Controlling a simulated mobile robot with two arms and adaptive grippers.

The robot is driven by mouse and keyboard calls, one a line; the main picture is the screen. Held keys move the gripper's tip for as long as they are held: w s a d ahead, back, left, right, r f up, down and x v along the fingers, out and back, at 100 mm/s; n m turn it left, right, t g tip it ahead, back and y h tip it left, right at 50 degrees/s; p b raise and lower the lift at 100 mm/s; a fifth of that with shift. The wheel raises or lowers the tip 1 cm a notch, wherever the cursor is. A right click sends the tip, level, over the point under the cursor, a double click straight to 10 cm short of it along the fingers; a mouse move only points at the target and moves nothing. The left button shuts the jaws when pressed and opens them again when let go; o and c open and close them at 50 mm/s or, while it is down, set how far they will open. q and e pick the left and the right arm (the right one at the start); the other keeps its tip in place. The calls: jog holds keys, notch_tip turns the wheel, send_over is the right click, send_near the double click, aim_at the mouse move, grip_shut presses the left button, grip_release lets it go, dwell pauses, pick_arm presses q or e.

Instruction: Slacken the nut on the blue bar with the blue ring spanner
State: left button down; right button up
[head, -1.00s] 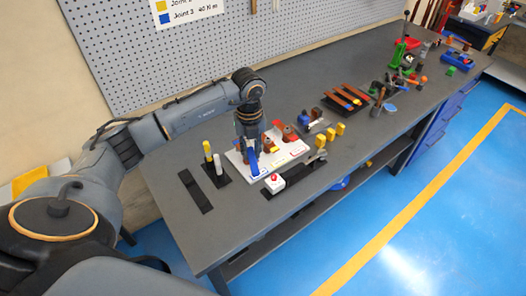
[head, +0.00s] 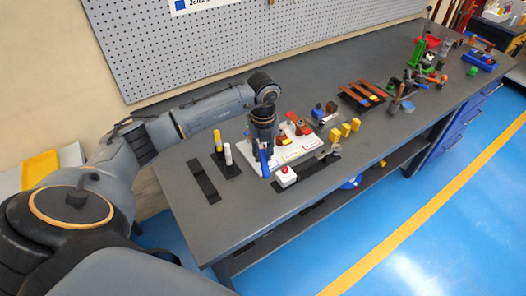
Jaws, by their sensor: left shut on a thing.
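My left gripper (head: 263,147) points down over the left part of a white board (head: 301,151) on the bench. It is shut on the blue ring spanner (head: 264,163), which hangs below it with its lower end towards the board's front edge. Red and brown parts (head: 299,126) stand on the board to the right of the gripper. The blue bar and its nut cannot be made out; my gripper and arm cover that part of the board. Whether the spanner's ring is around the nut cannot be told. My right gripper is out of view.
A white box with a red button (head: 286,175) stands just in front of the spanner. A white and a yellow cylinder (head: 228,154) stand on a dark mat at left. Several yellow blocks (head: 345,130) and a rack of brown bars (head: 362,94) lie to the right.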

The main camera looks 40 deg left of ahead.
pick_arm(q)
jog(key=shift+d+r+m, duration=0.35)
jog(key=shift+d+m, duration=0.3)
jog(key=shift+m, duration=0.55)
jog(key=s+d+r+m+b, duration=0.1)
jog(key=s+d+r+m, duration=0.35)
jog(key=m, duration=1.25)
jog(key=s+d+r+m+b, duration=0.2)
jog(key=s+d+m, duration=0.45)
jog(key=m, duration=0.95)
jog(key=w+a+f+n, duration=0.2)
jog(key=w+a+n, duration=0.1)
jog(key=n, duration=0.8)
jog(key=w+a+f+n+p, duration=0.1)
jog(key=w+a+n, duration=0.3)
jog(key=n, duration=0.7)
jog(key=w+a+f+n+p, duration=0.1)
jog(key=w+a+f+n, duration=0.2)
jog(key=n, duration=0.9)
jog(key=shift+w+a+f, duration=0.15)
jog(key=shift+w+a, duration=0.05)
jog(key=shift+a, duration=0.2)
jog(key=shift+w+a+f, duration=0.15)
jog(key=shift+w+a, duration=0.05)
jog(key=shift+a, duration=0.2)
jog(key=shift+w+a+f+n, duration=0.1)
jog(key=shift+a+f+n, duration=0.3)
jog(key=shift+n, duration=0.4)
jog(key=shift+d, duration=0.15)
